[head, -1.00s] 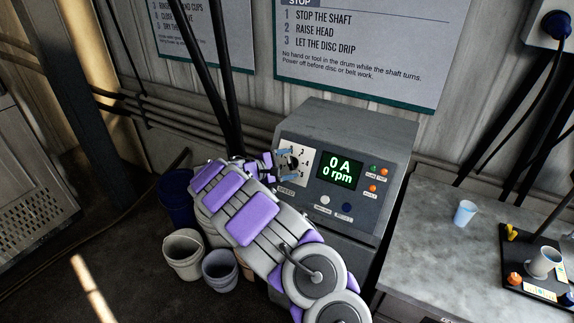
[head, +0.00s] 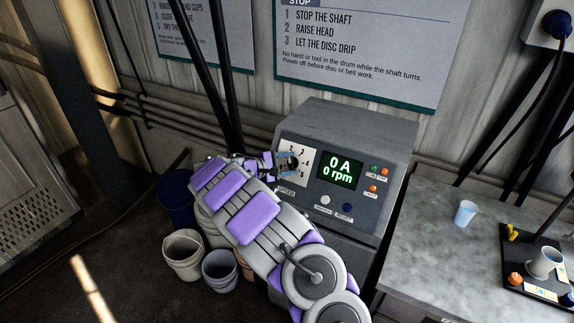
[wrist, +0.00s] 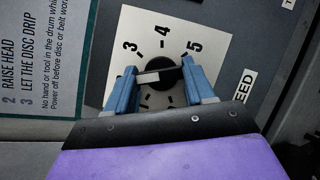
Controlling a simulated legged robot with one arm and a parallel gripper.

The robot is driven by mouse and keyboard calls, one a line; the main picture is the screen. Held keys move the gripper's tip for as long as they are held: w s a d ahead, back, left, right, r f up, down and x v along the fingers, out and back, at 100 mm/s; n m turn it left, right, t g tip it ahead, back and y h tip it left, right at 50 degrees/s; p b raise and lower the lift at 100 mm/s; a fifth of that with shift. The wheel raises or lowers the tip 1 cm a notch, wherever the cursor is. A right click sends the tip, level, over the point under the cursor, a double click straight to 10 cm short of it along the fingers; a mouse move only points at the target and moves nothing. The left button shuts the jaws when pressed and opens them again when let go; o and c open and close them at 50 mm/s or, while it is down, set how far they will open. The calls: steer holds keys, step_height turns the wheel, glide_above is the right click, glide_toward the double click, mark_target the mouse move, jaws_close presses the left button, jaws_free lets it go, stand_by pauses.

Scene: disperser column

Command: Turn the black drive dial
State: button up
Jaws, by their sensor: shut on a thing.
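The black drive dial (wrist: 166,88) sits on a white numbered plate (wrist: 150,30) on the grey control box; the numbers 3, 4 and 5 show in the wrist view. My gripper (wrist: 158,76) has its two blue fingers on either side of the dial, shut on its grip bar. The bar has a pale end toward the left finger. In the head view my gripper (head: 287,160) is at the plate (head: 303,165) and hides most of the dial. The box's display (head: 339,170) reads 0 A and 0 rpm.
Small lamps (head: 374,169) and a blue button (head: 347,208) are on the same panel. Several buckets (head: 182,252) stand on the floor below my arm. A grey bench (head: 430,235) with a cup (head: 465,213) is at right. Signs hang on the wall behind.

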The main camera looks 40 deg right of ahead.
steer(key=o, duration=1)
steer(key=shift+o, duration=0.2)
steer(key=p+v, duration=0.3)
steer(key=v, duration=1.4)
steer(key=shift+a, duration=0.3)
